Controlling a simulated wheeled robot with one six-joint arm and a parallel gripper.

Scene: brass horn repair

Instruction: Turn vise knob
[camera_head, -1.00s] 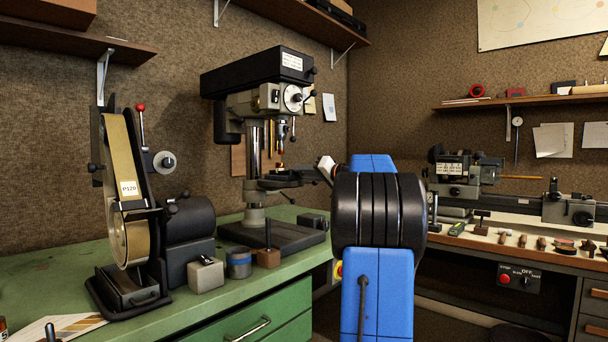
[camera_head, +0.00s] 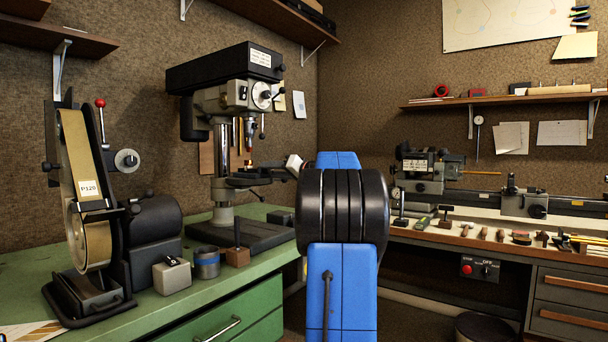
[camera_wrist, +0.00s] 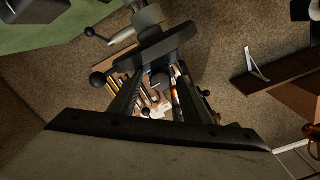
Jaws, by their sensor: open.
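The drill press (camera_head: 223,150) stands on the green bench, with a dark vise (camera_head: 245,181) on its table, left of my blue arm. A thin handle (camera_head: 263,196) shows below the vise; I cannot tell for sure which part is the vise knob. In the wrist view, which is upside down, a dark bar (camera_wrist: 152,46) crosses beyond my fingers, and a rod with a black ball knob (camera_wrist: 97,79) is at its left. My gripper (camera_wrist: 155,86) is open, its two dark fingers apart with nothing clearly between them.
A belt sander (camera_head: 85,190) stands at the left of the green bench (camera_head: 200,305). A grey block (camera_head: 171,276) and a blue-grey tin (camera_head: 207,263) sit in front of the press. A lathe (camera_head: 425,170) and small tools are on the right bench.

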